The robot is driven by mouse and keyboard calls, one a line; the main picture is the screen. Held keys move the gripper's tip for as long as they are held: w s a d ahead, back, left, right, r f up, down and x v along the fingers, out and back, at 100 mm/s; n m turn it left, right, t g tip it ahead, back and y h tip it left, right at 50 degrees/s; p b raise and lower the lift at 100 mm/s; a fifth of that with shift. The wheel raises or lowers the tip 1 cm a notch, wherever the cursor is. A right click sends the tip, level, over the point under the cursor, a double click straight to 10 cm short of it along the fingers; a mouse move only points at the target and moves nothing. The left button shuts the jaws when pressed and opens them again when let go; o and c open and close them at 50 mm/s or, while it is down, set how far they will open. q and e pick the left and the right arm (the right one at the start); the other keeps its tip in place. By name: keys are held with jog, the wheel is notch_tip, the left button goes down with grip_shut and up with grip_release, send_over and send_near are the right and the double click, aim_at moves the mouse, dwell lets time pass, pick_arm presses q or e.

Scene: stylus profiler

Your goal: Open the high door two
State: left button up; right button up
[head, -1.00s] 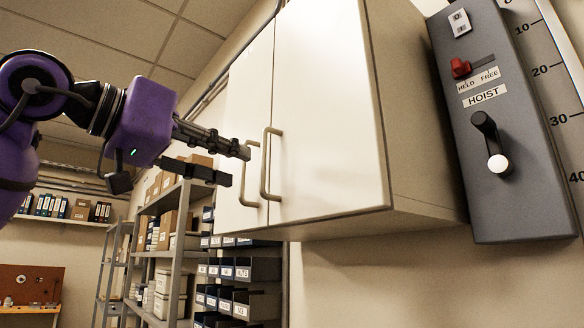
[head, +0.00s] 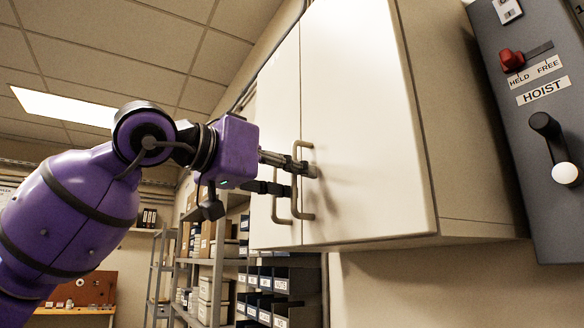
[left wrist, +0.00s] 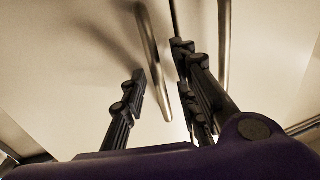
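A pale wall cabinet has two doors, each with a tan bar handle. The right door (head: 375,120) and left door (head: 277,100) both look shut. My left gripper (head: 304,181) is at the right door's handle (head: 296,207). Its upper finger reaches past that handle in front of the right door; its lower finger is on the side towards the left door's handle (head: 276,208). In the left wrist view the fingers (left wrist: 163,80) are apart, with one handle (left wrist: 149,45) between them and the other handle (left wrist: 223,45) outside. Contact cannot be told. My right gripper is not in view.
A grey hoist panel (head: 560,105) with a red switch (head: 511,60) and a lever stands right of the cabinet. Shelving (head: 215,260) with boxes and dark bins (head: 266,283) stands below and left. The space before the doors is otherwise clear.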

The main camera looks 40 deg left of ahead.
pick_arm(q)
jog(key=shift+w+f, duration=0.1)
grip_shut()
dwell(0.3)
